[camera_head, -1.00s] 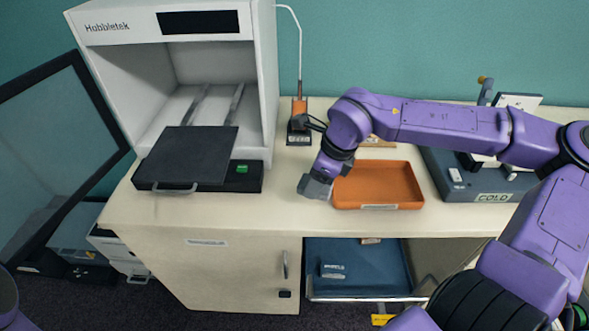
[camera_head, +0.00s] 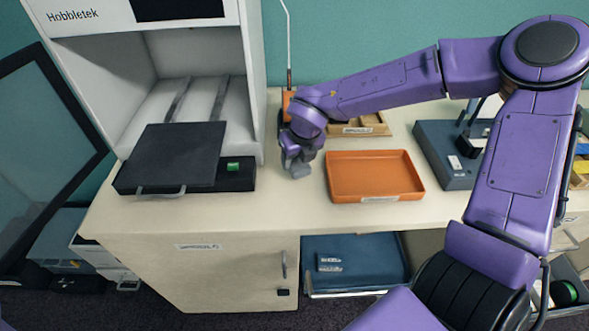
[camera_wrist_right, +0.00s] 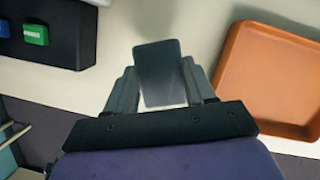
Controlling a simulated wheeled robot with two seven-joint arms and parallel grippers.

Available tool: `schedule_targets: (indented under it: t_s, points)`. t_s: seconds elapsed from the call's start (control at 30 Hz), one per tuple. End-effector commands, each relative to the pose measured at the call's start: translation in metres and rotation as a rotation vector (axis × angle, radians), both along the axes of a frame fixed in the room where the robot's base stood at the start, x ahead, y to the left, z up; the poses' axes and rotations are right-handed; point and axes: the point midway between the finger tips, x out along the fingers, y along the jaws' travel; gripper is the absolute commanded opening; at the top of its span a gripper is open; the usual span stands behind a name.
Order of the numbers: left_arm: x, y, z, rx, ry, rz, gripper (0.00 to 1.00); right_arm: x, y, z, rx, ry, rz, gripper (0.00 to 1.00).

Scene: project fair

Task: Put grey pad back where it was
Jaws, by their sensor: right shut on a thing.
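My right gripper (camera_head: 297,168) hangs over the pale bench, left of the orange tray, in the head view. In the right wrist view the gripper (camera_wrist_right: 160,85) is shut on a flat grey rectangular pad (camera_wrist_right: 159,70), which sticks out between and beyond the fingers. The pad appears held above the bench top, but its exact height is unclear. In the head view the pad is hard to tell from the grey fingers. My left gripper is not in view.
The orange tray (camera_head: 375,178) is empty. A white cabinet (camera_head: 245,60) stands at left with a dark plate (camera_head: 178,155) on a black base with a green button (camera_head: 233,166). A wooden holder (camera_head: 360,127) and a blue-grey unit (camera_head: 452,172) stand behind and right.

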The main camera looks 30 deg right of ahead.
Motion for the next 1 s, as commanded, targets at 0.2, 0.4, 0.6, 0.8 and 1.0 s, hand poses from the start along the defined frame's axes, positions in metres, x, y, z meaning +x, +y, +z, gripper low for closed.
schedule_targets:
  t_s: [0.2, 0.4, 0.6, 0.8, 1.0]
  points:
    - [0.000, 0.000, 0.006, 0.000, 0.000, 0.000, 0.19, 0.020, -0.007, -0.024, -0.001, 0.002, 0.003, 0.26]
    - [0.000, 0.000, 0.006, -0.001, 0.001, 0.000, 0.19, 0.021, -0.007, -0.055, -0.001, 0.001, 0.004, 0.26]
    - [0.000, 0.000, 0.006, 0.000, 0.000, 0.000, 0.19, 0.021, -0.007, -0.057, 0.000, -0.001, 0.003, 0.26]
    - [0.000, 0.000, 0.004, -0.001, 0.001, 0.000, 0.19, 0.021, -0.007, -0.058, 0.000, -0.001, 0.003, 0.77]
    - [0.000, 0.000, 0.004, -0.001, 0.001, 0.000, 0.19, 0.021, -0.007, -0.058, 0.000, -0.001, 0.003, 0.80]
